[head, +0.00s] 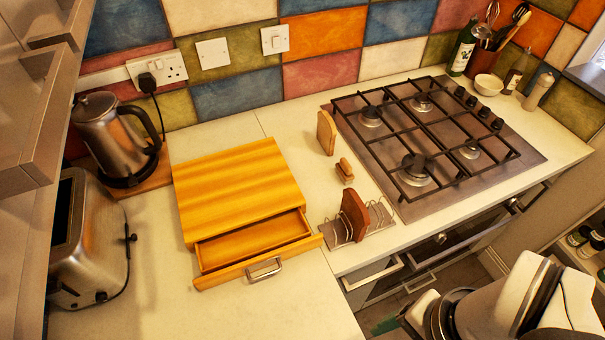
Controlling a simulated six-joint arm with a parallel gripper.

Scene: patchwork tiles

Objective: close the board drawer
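A wooden board box (238,184) with a striped yellow-brown top sits on the pale counter, left of the hob. Its drawer (252,240) is open, pulled out toward the front. The inside of the drawer that shows looks empty. A metal handle (265,269) is on the drawer's front panel. My white and black arm shows at the lower right, over the floor in front of the counter and apart from the drawer. My gripper's fingers cannot be made out in this view.
A metal rack (340,232) with brown slices stands close to the drawer's right front corner. Bread pieces (326,132) lie between box and hob (430,140). A kettle (115,135) and toaster (90,240) stand left. The counter before the drawer is clear.

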